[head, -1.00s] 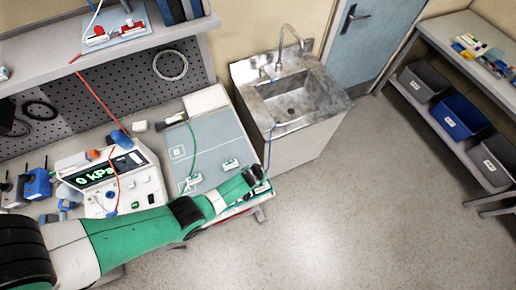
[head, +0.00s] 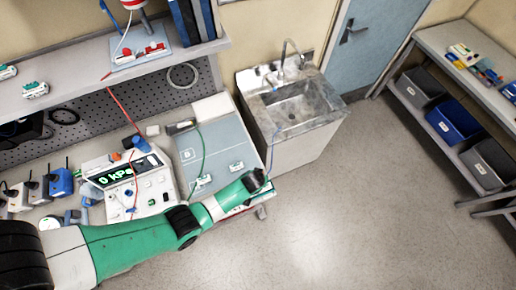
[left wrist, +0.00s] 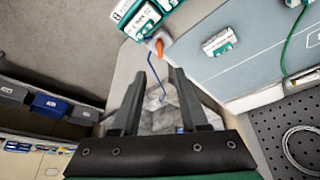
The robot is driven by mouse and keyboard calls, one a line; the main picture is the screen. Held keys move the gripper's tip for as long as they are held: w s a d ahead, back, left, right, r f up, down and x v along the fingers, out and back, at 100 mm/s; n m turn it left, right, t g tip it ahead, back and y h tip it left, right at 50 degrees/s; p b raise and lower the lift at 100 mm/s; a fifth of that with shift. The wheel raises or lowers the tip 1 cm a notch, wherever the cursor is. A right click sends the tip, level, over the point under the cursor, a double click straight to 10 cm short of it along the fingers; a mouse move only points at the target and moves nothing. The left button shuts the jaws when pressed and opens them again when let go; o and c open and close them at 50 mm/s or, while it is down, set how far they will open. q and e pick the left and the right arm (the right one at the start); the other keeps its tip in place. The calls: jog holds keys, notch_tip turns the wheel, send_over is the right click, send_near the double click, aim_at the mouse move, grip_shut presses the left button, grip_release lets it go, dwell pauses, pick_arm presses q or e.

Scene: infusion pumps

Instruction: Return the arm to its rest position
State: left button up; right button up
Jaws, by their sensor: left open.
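My left arm, green and white, reaches in from the left in the head view. Its left gripper (head: 260,178) is over the front right corner of the workbench, near the grey-blue mat (head: 215,150). In the left wrist view the two dark fingers of the left gripper (left wrist: 160,74) are apart, with nothing held between them. Green-and-white devices (left wrist: 140,16) lie beyond the fingertips, with an orange tip and a blue tube. The sink shows past the gap between the fingers. My right gripper is in no view.
A pump with a "0 kPa" display (head: 125,176) stands on the bench behind my arm. A metal sink (head: 290,105) is right of the bench. Bins (head: 453,118) sit under a shelf at far right. A green tube (head: 202,150) crosses the mat. The floor between is clear.

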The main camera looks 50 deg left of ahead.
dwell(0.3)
pick_arm(q)
jog(key=w+d+r+t, duration=0.1)
jog(key=w+r+t, duration=0.4)
jog(key=w+r, duration=1.15)
jog(key=w+d+r+t+h, duration=0.1)
jog(key=w+r+t, duration=0.25)
jog(key=r, duration=1.15)
jog(key=w+d+r+t, duration=0.15)
jog(key=r+t, duration=0.25)
jog(key=r, duration=1.1)
jog(key=s+r+m+t, duration=0.1)
jog(key=s+r+t, duration=0.2)
jog(key=r, duration=0.7)
jog(key=s+r+m+t, duration=0.15)
jog(key=s+r, duration=0.25)
jog(key=r, duration=0.7)
jog(key=s+d+r+m+t+h, duration=0.1)
jog(key=s+r+m+t, duration=0.3)
jog(key=s+r, duration=0.9)
jog(key=s+t+h, duration=0.1)
jog(key=s+t, duration=0.1)
jog(key=s, duration=0.1)
jog(key=shift+d+r+m+t+h, duration=0.3)
jog(key=shift+d+r+m+h, duration=0.05)
jog(key=shift+d+r+h, duration=0.05)
